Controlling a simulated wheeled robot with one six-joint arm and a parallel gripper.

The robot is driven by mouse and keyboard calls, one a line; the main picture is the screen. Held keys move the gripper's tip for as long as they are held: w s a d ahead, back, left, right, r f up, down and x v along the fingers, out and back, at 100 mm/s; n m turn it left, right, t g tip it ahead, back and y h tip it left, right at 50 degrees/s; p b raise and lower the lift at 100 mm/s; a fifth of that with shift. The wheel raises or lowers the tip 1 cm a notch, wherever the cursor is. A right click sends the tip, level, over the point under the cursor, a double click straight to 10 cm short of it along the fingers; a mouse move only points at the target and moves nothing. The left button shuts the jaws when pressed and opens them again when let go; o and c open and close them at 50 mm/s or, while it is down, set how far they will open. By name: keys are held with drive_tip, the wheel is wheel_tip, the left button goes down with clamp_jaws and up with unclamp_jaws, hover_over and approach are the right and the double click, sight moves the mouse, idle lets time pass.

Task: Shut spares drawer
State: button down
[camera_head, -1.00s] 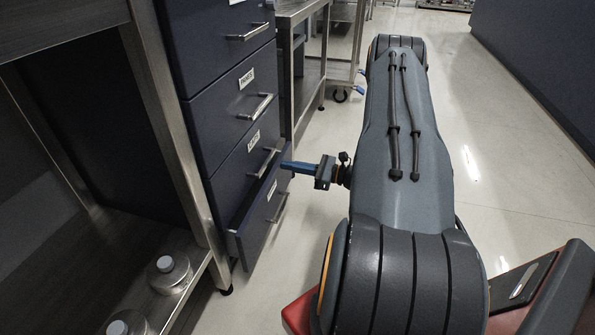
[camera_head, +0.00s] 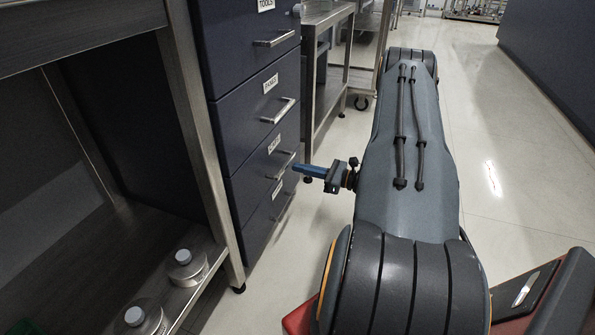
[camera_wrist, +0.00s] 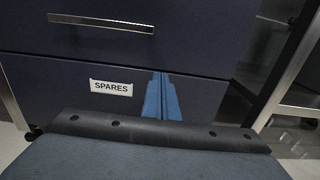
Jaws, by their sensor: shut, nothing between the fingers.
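The spares drawer (camera_head: 258,222) is the bottom drawer of the dark blue cabinet. Its front looks flush with the drawers above in the head view, with no gap visible. In the wrist view its front (camera_wrist: 60,85) carries a white SPARES label (camera_wrist: 111,88). My gripper (camera_head: 299,168) is shut and empty, its blue fingers pointing at the cabinet from the right. In the wrist view the fingers (camera_wrist: 161,78) lie in front of the spares drawer, right of the label. I cannot tell whether they touch it. The spares handle is hidden in the wrist view.
The drawer above has a bar handle (camera_wrist: 100,22) and looks shut. A steel table (camera_head: 325,18) and a wheeled cart stand beyond the cabinet. The floor (camera_head: 510,180) to the right is clear.

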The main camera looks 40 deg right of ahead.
drive_tip(key=p+v, duration=0.4)
drive_tip(key=v, duration=1)
